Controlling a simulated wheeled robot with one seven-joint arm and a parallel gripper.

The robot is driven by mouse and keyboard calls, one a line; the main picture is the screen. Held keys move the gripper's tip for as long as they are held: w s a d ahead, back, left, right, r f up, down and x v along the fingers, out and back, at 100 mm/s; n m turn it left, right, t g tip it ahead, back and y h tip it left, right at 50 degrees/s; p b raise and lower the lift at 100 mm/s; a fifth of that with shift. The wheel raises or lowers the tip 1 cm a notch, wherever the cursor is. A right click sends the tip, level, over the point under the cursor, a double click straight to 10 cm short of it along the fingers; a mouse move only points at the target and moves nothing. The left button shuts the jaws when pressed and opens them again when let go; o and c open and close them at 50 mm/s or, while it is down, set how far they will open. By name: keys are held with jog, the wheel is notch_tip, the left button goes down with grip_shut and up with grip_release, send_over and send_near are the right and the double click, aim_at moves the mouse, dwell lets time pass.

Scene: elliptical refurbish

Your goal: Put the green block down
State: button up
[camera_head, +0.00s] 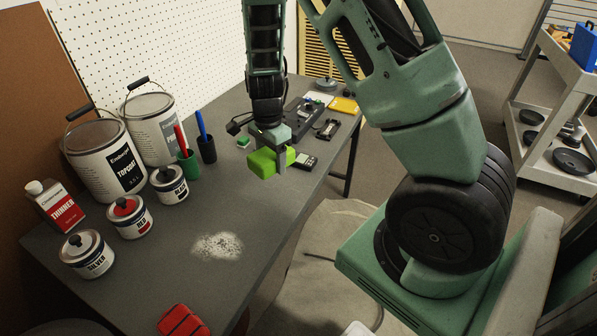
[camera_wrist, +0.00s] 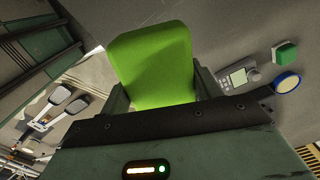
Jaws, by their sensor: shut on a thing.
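A bright green block (camera_head: 264,163) is held in my gripper (camera_head: 279,152) above the grey workbench, near its middle. In the wrist view the green block (camera_wrist: 152,65) fills the space between the two fingers of my gripper (camera_wrist: 158,88). The fingers are shut on its sides. The block looks raised over the bench top, but how high I cannot tell. The far underside of the block is hidden.
The grey workbench (camera_head: 150,265) carries paint cans (camera_head: 98,158), small tins (camera_head: 130,216), pen cups (camera_head: 188,167) and a thinner bottle (camera_head: 55,205) at left. A small dark device (camera_head: 306,161) lies right of the block. Bare bench lies around a speckled white patch (camera_head: 217,246).

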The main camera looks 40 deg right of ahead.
jog(key=shift+w+d+f, duration=0.2)
jog(key=shift+d+f, duration=0.4)
jog(key=shift+d, duration=0.1)
send_over(277, 189)
notch_tip(277, 189, down, 4)
jog(key=shift+f+b, duration=0.1)
jog(key=shift+b, duration=0.2)
jog(key=shift+f, duration=2.2)
jog(key=shift+f, duration=0.1)
